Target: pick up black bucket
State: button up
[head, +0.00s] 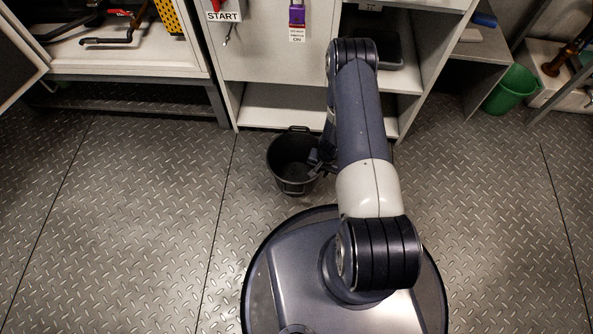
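The black bucket (286,178) stands upright on the metal floor, just in front of the cabinet and a little left of my arm. Its open top and a handle at the far rim show. My gripper (316,164) is at the bucket's right rim, partly hidden behind my arm. The fingers are dark and small against the dark bucket. I cannot tell whether they touch the rim or are closed on it.
A light grey cabinet (268,72) with shelves stands right behind the bucket. A dark bin (388,50) sits on a shelf behind my arm. A green bucket (511,90) stands at the right. The diamond-plate floor (130,220) is clear on the left.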

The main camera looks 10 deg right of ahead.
grip_shut()
dwell(1.4)
